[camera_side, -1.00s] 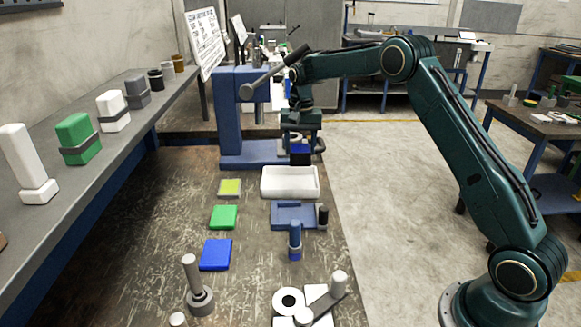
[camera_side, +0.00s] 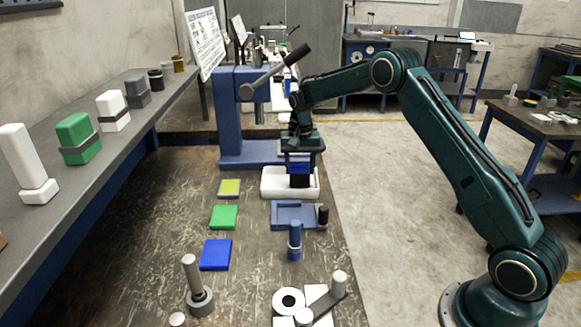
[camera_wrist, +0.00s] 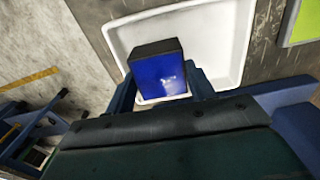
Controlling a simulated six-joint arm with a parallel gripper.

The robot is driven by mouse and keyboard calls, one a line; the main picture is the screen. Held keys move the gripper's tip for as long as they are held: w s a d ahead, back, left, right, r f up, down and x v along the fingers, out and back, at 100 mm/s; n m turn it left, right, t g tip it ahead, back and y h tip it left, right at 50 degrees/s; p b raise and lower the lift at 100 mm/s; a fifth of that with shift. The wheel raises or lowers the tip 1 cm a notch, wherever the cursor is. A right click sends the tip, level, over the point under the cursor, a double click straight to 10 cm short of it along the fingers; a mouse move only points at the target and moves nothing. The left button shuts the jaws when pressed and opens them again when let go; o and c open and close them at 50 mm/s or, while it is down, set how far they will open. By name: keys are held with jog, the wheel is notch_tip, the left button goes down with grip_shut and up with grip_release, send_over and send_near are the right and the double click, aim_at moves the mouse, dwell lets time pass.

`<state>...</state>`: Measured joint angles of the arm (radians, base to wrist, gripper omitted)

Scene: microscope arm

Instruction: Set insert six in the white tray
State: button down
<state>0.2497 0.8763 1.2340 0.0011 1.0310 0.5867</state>
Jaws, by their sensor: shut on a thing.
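My gripper (camera_side: 300,163) is shut on a blue and black block, insert six (camera_side: 300,180). In the side view the block hangs upright at the white tray (camera_side: 268,186), with its black lower part in front of the tray's inside. In the wrist view the block (camera_wrist: 160,78) shows its blue face and black end between my fingers, over the white tray (camera_wrist: 238,40). I cannot tell whether the block touches the tray floor. The tray looks otherwise empty.
A blue fixture (camera_side: 290,213) with a dark post lies just in front of the tray. Yellow (camera_side: 229,188), green (camera_side: 223,217) and blue (camera_side: 216,254) pads lie to the left. A blue press (camera_side: 232,120) stands behind. A blue cylinder (camera_side: 295,240) stands nearer.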

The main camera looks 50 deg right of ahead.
aim_at(300, 169)
jog(key=shift+f, duration=0.45)
jog(key=shift+f, duration=0.15)
jog(key=c, duration=0.8)
grip_release()
jog(key=shift+f, duration=0.1)
jog(key=shift+r, duration=6.15)
